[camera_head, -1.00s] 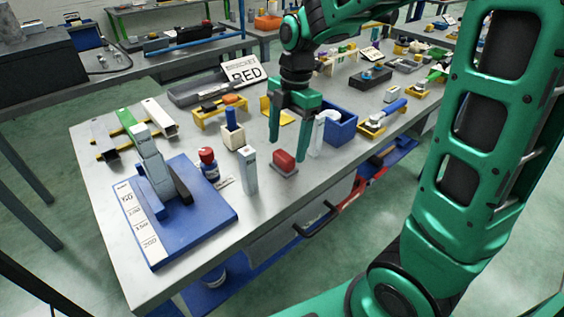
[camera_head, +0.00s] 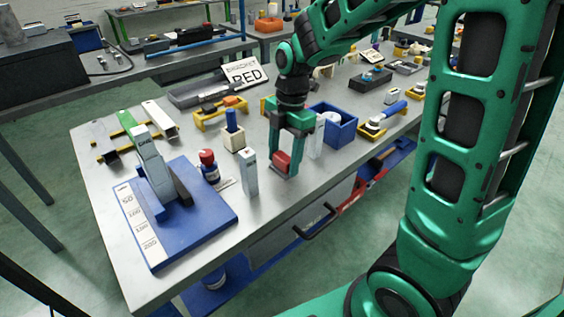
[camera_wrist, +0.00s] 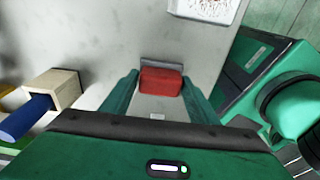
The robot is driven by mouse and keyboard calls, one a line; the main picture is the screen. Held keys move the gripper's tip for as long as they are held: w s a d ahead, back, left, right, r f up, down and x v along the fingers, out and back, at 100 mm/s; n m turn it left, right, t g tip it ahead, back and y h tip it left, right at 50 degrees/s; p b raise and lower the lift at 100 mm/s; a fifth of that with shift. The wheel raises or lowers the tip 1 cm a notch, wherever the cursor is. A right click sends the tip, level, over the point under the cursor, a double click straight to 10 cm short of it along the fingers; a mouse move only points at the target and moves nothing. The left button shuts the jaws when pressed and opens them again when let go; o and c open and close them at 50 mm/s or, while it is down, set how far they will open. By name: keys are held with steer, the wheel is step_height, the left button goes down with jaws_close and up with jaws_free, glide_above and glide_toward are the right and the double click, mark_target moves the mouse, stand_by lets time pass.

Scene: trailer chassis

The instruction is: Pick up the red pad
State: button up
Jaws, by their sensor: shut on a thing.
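The red pad (camera_head: 282,161) is a small red block near the front edge of the workbench, on a thin grey plate. In the wrist view the red pad (camera_wrist: 161,81) lies between the two green fingers, with the grey plate (camera_wrist: 162,61) just beyond it. My gripper (camera_head: 286,165) points down over it and is shut on the pad; the wrist view also shows my gripper (camera_wrist: 161,90). The near finger hides part of the pad in the head view. I cannot tell whether pad and plate are clear of the bench.
A white upright block (camera_head: 249,173) stands close to the left of my gripper, and a white cylinder (camera_head: 317,138) close to the right. A blue bin (camera_head: 334,127) and a wooden block with a blue peg (camera_head: 234,138) are behind. A blue board (camera_head: 210,225) lies at left.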

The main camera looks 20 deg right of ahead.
mark_target(284, 156)
steer(key=shift+r, duration=0.1)
step_height(284, 156, up, 10)
steer(key=shift+f, duration=0.1)
steer(key=o, duration=0.7)
steer(key=c, duration=0.4)
